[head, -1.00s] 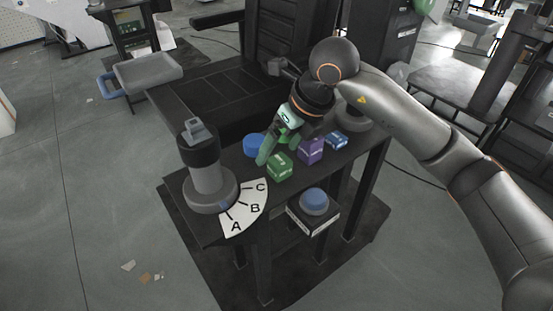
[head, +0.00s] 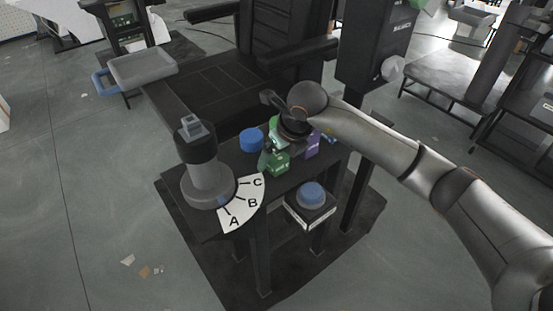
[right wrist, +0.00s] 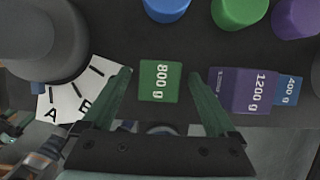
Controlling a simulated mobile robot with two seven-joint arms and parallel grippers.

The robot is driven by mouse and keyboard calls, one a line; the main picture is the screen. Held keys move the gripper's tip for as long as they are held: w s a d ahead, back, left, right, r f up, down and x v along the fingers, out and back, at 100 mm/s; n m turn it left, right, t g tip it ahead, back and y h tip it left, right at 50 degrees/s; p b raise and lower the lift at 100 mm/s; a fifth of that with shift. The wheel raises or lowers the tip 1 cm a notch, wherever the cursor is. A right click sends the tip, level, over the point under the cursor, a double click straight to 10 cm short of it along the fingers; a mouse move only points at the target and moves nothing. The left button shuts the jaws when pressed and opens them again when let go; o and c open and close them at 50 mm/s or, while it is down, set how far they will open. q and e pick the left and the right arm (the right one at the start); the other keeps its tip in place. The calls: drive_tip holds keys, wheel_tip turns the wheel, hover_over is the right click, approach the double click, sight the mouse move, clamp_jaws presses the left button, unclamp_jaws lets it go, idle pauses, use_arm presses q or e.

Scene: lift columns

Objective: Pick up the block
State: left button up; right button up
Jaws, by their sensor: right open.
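A green block marked 800 g (right wrist: 160,80) sits on the dark bench. In the head view the green block (head: 278,164) is partly covered by my right gripper (head: 268,150). In the right wrist view my right gripper (right wrist: 160,76) is open, with one green finger on each side of the block and visible gaps on both sides. I cannot tell how far the fingertips are above the bench. A purple block marked 1200 g (right wrist: 237,88) stands just beyond the right-hand finger, with a blue block marked 400 g (right wrist: 288,89) beside it. My left gripper is not in view.
Blue (right wrist: 167,7), green (right wrist: 238,10) and purple (right wrist: 295,14) round pieces stand behind the blocks. A grey column with a dial plate lettered A, B, C (head: 243,206) stands at the bench's left end. A blue round button (head: 312,194) is on a lower box.

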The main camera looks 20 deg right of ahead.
drive_tip(key=shift+w+a+f, duration=0.1)
drive_tip(key=shift+w+f, duration=0.1)
drive_tip(key=shift+f, duration=0.3)
clamp_jaws()
idle(0.4)
drive_tip(key=shift+w+r, duration=0.1)
drive_tip(key=shift+r, duration=0.1)
